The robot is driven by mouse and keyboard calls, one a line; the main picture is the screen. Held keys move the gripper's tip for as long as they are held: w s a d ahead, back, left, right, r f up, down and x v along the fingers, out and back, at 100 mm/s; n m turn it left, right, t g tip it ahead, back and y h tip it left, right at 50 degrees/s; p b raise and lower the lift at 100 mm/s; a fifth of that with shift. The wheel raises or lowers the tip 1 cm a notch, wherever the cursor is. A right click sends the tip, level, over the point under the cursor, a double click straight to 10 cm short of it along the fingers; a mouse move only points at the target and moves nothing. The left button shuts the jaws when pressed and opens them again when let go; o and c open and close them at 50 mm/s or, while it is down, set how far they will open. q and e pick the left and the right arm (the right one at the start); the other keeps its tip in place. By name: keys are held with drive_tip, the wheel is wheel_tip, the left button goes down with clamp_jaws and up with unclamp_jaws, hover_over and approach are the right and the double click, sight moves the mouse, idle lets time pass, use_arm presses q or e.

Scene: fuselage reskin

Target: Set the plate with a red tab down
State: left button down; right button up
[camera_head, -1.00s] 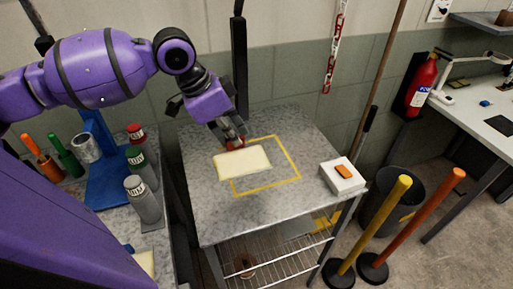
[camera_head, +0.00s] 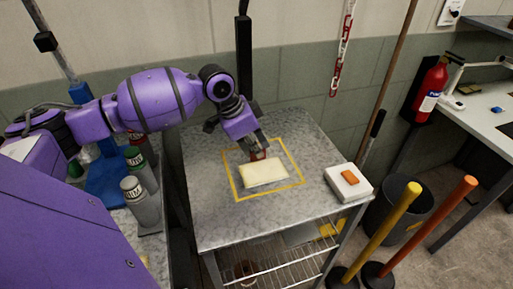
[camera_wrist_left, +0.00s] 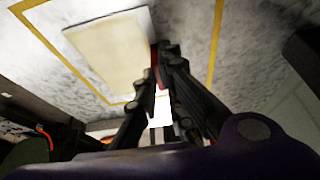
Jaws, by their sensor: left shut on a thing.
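The cream plate (camera_head: 264,174) is inside the yellow outlined square (camera_head: 299,180) on the grey speckled table top (camera_head: 215,215). Its red tab (camera_head: 258,155) is at its far edge. My left gripper (camera_head: 259,151) is shut on the red tab. In the left wrist view the plate (camera_wrist_left: 108,45) reaches out from the fingertips (camera_wrist_left: 157,60), and the red tab shows between them. The plate looks level and close to the table; I cannot tell whether it touches. My right gripper is not in view.
A white box with an orange block (camera_head: 348,182) sits at the table's right corner. Yellow (camera_head: 385,225) and orange (camera_head: 430,225) posts stand in front to the right. Grey and green bottles (camera_head: 140,200) stand on the left bench. A dark post (camera_head: 243,60) rises behind the table.

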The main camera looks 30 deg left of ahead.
use_arm(q)
drive_tip(key=c, duration=1.9)
unclamp_jaws()
drive_tip(key=shift+o, duration=0.2)
drive_tip(key=shift+r, duration=0.1)
drive_tip(key=p+v, duration=0.1)
drive_tip(key=v, duration=1.1)
